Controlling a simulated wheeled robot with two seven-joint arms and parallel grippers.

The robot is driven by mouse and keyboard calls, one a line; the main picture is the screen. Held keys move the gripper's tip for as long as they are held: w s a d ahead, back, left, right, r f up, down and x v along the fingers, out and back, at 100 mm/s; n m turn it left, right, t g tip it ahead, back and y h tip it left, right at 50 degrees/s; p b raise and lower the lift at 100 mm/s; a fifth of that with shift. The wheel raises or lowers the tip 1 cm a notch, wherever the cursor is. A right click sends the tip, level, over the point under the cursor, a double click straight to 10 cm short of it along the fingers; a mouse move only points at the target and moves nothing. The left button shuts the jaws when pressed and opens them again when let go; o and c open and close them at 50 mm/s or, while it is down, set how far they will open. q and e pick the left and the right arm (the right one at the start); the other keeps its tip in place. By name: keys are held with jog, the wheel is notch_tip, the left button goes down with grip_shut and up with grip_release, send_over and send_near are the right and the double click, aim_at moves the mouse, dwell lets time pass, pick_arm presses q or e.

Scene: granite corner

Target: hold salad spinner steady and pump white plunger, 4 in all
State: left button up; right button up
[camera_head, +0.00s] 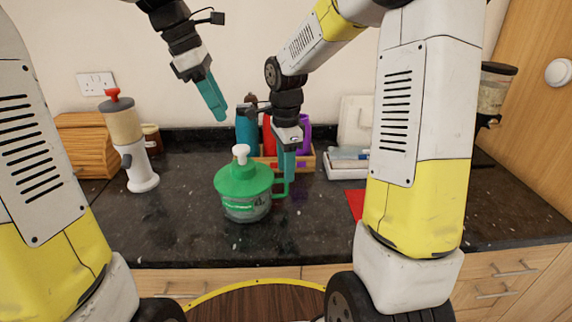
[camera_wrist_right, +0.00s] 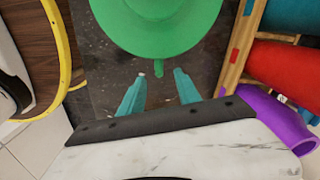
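The salad spinner (camera_head: 243,185) stands upright on the dark counter, with a green lid and a clear bowl. Its white plunger (camera_head: 240,153) sticks up from the lid's centre. A green handle (camera_head: 282,188) juts from its right side. In the right wrist view the green lid (camera_wrist_right: 158,22) fills the top middle. My right gripper (camera_head: 286,174) is at the handle; in its wrist view the two teal fingers (camera_wrist_right: 159,74) are spread, with the handle's end between their tips. My left gripper (camera_head: 221,116) hangs in the air above and left of the plunger, touching nothing; its fingers overlap in view.
A wooden rack (camera_head: 308,162) with coloured bottles stands behind the spinner. A grey dispenser with a red top (camera_head: 128,135) and a wooden box (camera_head: 82,148) are at the left. A white tray (camera_head: 345,171) is at the right. Counter (camera_head: 190,235) around the spinner's front is clear.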

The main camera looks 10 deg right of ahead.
aim_at(286, 191)
notch_tip(286, 191, down, 7)
jog(key=shift+f, duration=0.1)
dwell(0.3)
grip_shut()
dwell(1.3)
pick_arm(q)
grip_shut()
dwell(1.6)
